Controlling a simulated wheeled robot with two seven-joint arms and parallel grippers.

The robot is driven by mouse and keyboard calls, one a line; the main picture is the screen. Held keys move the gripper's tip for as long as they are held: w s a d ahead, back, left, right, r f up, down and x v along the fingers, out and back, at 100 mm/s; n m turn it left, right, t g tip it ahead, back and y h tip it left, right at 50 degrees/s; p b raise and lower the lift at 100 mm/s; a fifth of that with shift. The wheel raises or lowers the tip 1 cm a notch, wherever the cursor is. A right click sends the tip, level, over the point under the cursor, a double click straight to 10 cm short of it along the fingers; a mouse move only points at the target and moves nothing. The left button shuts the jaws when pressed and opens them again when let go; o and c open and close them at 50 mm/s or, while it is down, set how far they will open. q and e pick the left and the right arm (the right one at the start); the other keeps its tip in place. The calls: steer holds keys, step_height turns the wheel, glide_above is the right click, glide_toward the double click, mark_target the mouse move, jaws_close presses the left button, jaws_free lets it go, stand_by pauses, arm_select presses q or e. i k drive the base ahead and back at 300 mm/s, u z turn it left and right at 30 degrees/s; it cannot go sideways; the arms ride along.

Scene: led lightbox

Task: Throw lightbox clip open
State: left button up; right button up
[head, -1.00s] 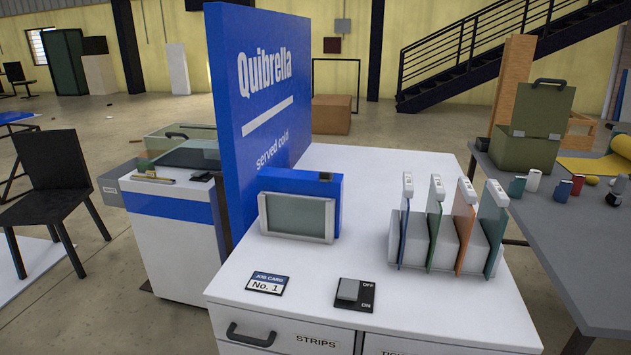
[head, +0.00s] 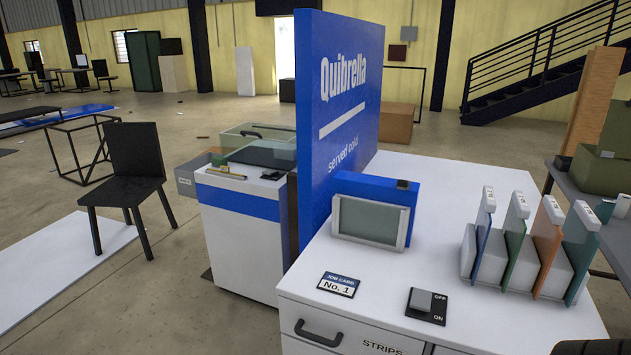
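The lightbox seems to be the small blue box (head: 376,187) with a grey-green front panel (head: 370,220) in a silver frame. It stands upright on the white counter, against the tall blue Quibrella board (head: 335,100). A small dark piece (head: 402,185) sits at its top right corner; I cannot tell whether this is the clip. The panel frame lies against the box front. The panel looks unlit.
On the white counter (head: 450,190) are a job card (head: 338,284), an OFF/ON switch (head: 426,305) and a rack of several coloured strips (head: 545,250). A drawer handle (head: 318,333) is below. A white-and-blue cabinet (head: 240,240) and black chair (head: 137,165) stand left.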

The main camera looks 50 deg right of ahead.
mark_target(401, 184)
steer(key=u, duration=0.1)
steer(key=i, duration=1.4)
steer(key=z, duration=1.4)
